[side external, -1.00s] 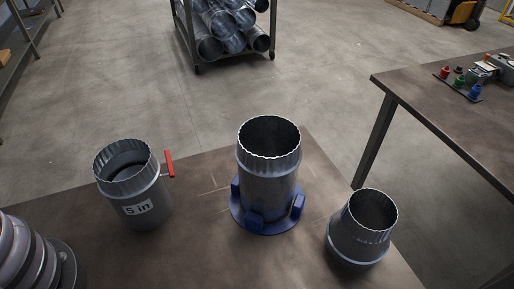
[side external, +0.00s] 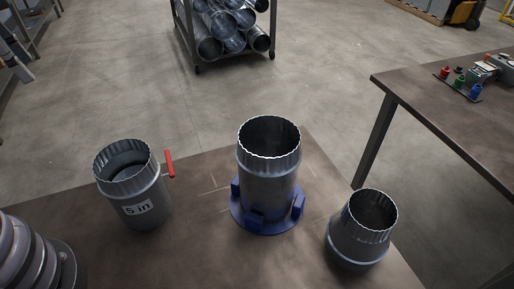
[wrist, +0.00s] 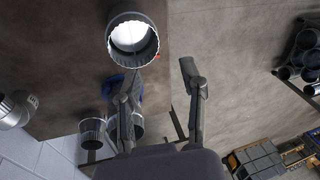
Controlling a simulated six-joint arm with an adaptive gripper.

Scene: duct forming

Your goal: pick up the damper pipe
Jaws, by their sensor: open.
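The damper pipe (side external: 140,205) is a grey upright tube with a crimped rim, a "5 in" label and a red handle (side external: 170,163) on its right side. It stands at the left of the table in the side view. In the wrist view the damper pipe (wrist: 112,38) is at the top, seen into its bright opening. My gripper (wrist: 160,70) is open and empty, its fingers spread, with the pipe ahead of them and off to the upper left.
A taller pipe (side external: 268,180) stands in a blue fixture (side external: 262,227) right of the damper pipe. A tapered reducer (side external: 358,240) stands near the table's right edge. A ribbed elbow (side external: 25,255) is at the lower left. Bare tabletop (side external: 205,200) lies between damper pipe and fixture.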

